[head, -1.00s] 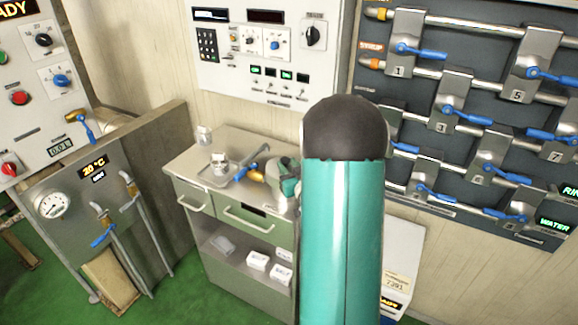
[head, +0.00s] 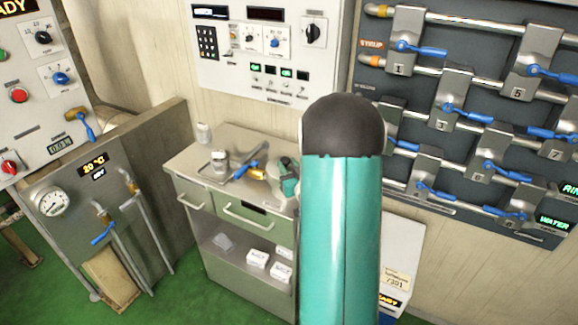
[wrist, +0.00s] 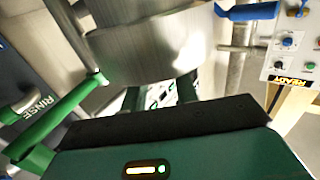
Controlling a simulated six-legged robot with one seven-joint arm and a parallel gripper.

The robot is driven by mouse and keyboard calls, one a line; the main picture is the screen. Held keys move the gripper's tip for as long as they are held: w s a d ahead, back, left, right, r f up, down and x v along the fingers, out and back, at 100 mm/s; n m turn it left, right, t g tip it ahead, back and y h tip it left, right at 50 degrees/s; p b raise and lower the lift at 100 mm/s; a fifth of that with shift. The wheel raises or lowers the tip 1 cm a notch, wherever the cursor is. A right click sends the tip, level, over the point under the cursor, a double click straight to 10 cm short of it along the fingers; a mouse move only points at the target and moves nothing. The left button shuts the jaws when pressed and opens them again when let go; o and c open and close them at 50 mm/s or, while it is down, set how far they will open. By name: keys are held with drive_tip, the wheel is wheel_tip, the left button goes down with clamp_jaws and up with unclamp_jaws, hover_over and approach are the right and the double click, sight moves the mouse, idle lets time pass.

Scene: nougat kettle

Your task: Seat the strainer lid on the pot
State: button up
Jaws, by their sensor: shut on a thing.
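My gripper (wrist: 172,92) shows in the wrist view beyond its dark band. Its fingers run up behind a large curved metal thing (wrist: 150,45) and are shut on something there. The metal thing looks like part of the pot or its strainer lid, but I cannot tell which. The grip point itself is hidden. In the head view my arm covers the middle, and only a small teal and grey part shows beside it over the cart's right end. No pot or lid can be clearly made out there.
A metal cart (head: 240,143) stands against the wall, with a small jar (head: 204,133) and a blue-handled fitting (head: 253,160) on top. White boxes (head: 257,258) lie on its lower shelf. A valve panel (head: 470,110) is at right, a gauge cabinet (head: 60,235) at left. Green floor is clear in front.

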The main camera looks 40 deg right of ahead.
drive_tip(key=o, duration=1.2)
drive_tip(key=shift+o, duration=0.4)
drive_tip(key=o, duration=0.4)
drive_tip(key=shift+r, duration=0.1)
drive_tip(key=shift+r, duration=3.95)
